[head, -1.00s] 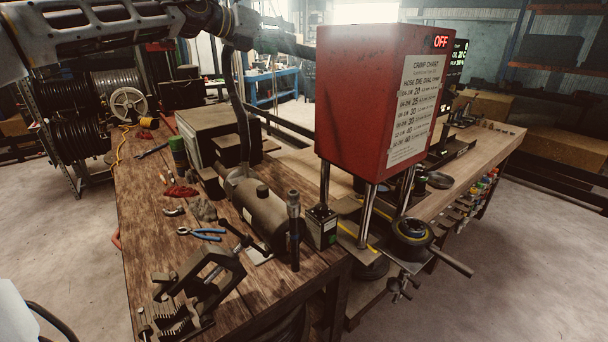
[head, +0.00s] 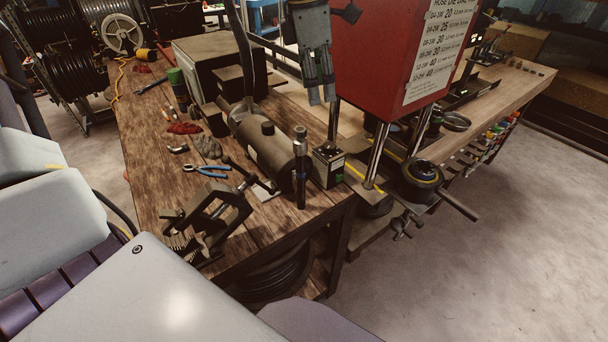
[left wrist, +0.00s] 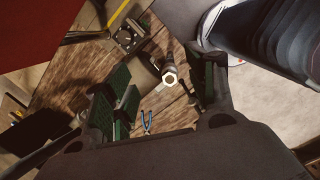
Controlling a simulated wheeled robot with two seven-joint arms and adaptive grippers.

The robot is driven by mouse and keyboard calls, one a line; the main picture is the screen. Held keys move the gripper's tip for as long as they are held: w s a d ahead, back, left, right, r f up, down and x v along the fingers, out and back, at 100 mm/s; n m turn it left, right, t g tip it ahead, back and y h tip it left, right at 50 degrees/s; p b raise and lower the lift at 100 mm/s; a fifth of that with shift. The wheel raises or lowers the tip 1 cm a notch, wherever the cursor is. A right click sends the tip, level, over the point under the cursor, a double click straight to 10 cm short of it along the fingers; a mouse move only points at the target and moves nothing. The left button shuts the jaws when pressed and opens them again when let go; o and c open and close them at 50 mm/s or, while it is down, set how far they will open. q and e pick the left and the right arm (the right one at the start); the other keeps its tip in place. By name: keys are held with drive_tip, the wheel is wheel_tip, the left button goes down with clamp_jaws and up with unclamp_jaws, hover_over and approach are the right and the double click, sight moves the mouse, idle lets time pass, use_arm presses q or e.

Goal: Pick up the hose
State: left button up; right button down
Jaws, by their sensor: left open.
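The hose (head: 301,170) is a short dark piece with a metal fitting on its upper end. It stands upright near the bench's front right edge. In the left wrist view its hex fitting (left wrist: 169,78) shows end-on, between the finger pads. My left gripper (head: 322,100) points down, open and empty. In the head view it appears above and slightly right of the hose top, in front of the red crimper (head: 385,60). In the left wrist view its green-padded fingers (left wrist: 163,92) are spread apart, with the fitting below them. My right gripper is not in view.
Left of the hose are a dark cylinder (head: 265,148), a vise-like clamp (head: 210,222) and blue pliers (head: 207,171). A small switch box (head: 327,166) stands close at its right. The crimper's posts (head: 376,155) rise further right. The wooden bench (head: 150,165) has bare patches at left.

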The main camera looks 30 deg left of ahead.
sight(300, 141)
use_arm(q)
drive_tip(key=s+a, duration=0.1)
drive_tip(key=s+a+g+y, duration=0.1)
drive_tip(key=s, duration=0.1)
drive_tip(key=shift+a+f+m, duration=0.1)
drive_tip(key=shift+a+m, duration=0.05)
drive_tip(key=shift+m, duration=0.25)
drive_tip(key=shift+f, duration=0.1)
drive_tip(key=shift+f+p, duration=0.35)
drive_tip(key=shift+f, duration=3.9)
drive_tip(key=shift+w+a+f+p, duration=0.1)
drive_tip(key=shift+w+f+p, duration=0.2)
drive_tip(key=shift+f, duration=0.45)
drive_tip(key=shift+w+a+f+p, duration=0.1)
drive_tip(key=shift+f+p, duration=0.25)
drive_tip(key=shift+f, duration=1.5)
